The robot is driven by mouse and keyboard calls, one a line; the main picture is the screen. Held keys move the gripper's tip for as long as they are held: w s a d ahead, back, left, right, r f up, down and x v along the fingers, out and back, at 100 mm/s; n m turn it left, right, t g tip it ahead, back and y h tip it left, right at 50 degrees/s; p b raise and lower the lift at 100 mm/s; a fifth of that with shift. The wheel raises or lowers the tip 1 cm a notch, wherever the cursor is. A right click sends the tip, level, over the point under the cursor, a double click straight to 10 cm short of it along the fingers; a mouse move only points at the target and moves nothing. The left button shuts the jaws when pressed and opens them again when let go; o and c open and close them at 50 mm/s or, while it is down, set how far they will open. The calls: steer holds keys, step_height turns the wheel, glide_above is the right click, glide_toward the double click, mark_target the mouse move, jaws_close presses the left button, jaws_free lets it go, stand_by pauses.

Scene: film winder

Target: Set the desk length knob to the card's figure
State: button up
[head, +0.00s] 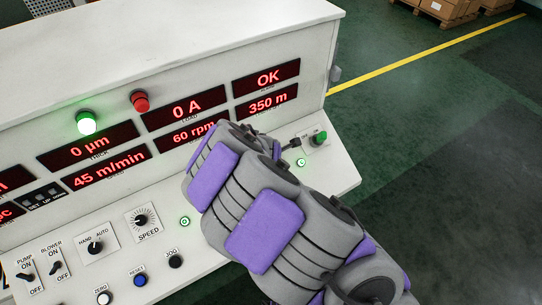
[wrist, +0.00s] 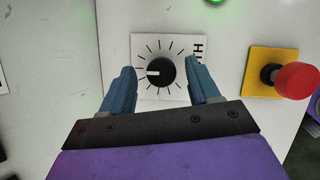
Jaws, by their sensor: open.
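A round black knob (wrist: 162,72) with a white pointer line sits on a white plate (wrist: 140,44) with a ring of tick marks in the wrist view. The pointer is toward the left of the picture. The plate's lettering is sideways and partly covered by a finger, so I cannot read it. My gripper (wrist: 160,76) is open, with one blue finger on each side of the knob; I cannot tell whether they touch it. In the head view my grey and purple arm hides the gripper and this knob. No card is seen in either view.
A red mushroom button (wrist: 297,80) on a yellow plate stands right of the gripper. The white desk (head: 203,258) bears a SPEED knob (head: 141,220), a HAND/AUTO switch (head: 96,246) and several buttons. A red-digit display (head: 267,105) reads 350 m. Green floor lies open to the right.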

steer(key=p+v, duration=0.1)
steer(key=v, duration=1.5)
steer(key=shift+r, duration=0.25)
steer(key=shift+s, duration=0.1)
steer(key=s+d+f+m+g+h+b, duration=0.1)
steer(key=s+d+m+b, duration=0.2)
steer(key=d+m, duration=0.25)
steer(key=s+d+m+g+h+b, duration=0.1)
steer(key=s+d+m+b, duration=0.2)
steer(key=d, duration=0.4)
steer(key=s+d+f+m+g+h+b, duration=0.1)
steer(key=s+d+m+g+h+b, duration=0.15)
steer(key=d+m, duration=0.35)
steer(key=s+f+m+g+y+b, duration=0.2)
steer(key=s+m, duration=0.3)
steer(key=s, duration=0.5)
steer(key=s+a+f+m+g+y+b, duration=0.1)
steer(key=s+f+m+g+y+b, duration=0.1)
steer(key=s+m, duration=0.4)
steer(key=s+g+y+b, duration=0.1)
steer(key=s, duration=0.3)
steer(key=shift+s+b, duration=0.2)
steer(key=shift+b, duration=0.15)
steer(key=shift+d+m, duration=0.25)
